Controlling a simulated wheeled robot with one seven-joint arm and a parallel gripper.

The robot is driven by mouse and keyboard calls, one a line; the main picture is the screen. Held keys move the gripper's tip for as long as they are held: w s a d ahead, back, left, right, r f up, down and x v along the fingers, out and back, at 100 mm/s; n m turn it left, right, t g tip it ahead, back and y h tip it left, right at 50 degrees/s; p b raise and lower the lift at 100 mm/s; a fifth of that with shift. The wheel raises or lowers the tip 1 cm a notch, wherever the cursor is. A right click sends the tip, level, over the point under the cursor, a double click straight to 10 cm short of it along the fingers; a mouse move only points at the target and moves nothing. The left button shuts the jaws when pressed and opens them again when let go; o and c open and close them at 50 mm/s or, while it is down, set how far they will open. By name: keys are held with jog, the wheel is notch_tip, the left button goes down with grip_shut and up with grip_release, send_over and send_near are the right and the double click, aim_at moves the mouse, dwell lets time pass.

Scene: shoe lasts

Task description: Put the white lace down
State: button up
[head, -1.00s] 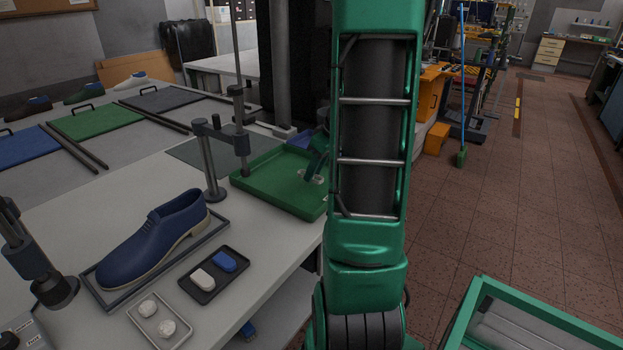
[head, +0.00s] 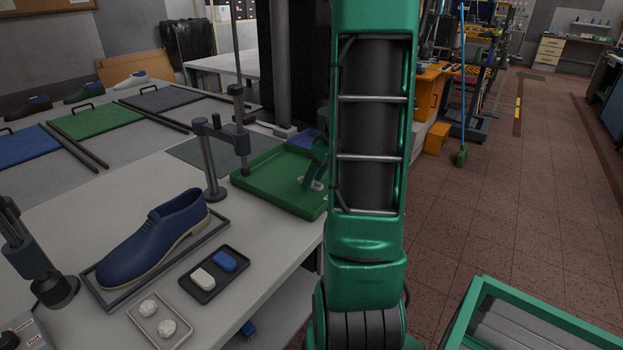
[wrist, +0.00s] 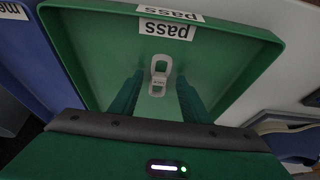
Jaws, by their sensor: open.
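The white lace (wrist: 158,72), a small looped bundle with a band, lies in the green tray (wrist: 95,60) marked "pass" in the wrist view. My gripper (wrist: 158,90) is open, with one dark green finger on each side of the lace's near end; I see no finger touching it. In the head view the green tray (head: 265,200) stands at the bench's right side. My gripper (head: 314,176) is over its right part, partly hidden by my arm, with a bit of white lace (head: 316,185) below it.
A blue tray (wrist: 30,65) adjoins the green one. A post with a side arm (head: 209,160) stands at the green tray's left. A navy shoe (head: 155,235) and a black tray (head: 203,290) with a white and a blue piece sit nearer.

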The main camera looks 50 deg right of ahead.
jog(key=v, duration=1.2)
jog(key=s+a+f+m+g, duration=0.1)
jog(key=s+a+m+g, duration=0.2)
jog(key=a, duration=1)
jog(key=s+a+f+m+g, duration=0.1)
jog(key=s+a+f+m, duration=0.2)
jog(key=s+a, duration=0.6)
jog(key=shift+s+m+g, duration=0.3)
jog(key=shift+s+m, duration=0.3)
jog(key=shift+s, duration=0.6)
jog(key=shift+a, duration=0.1)
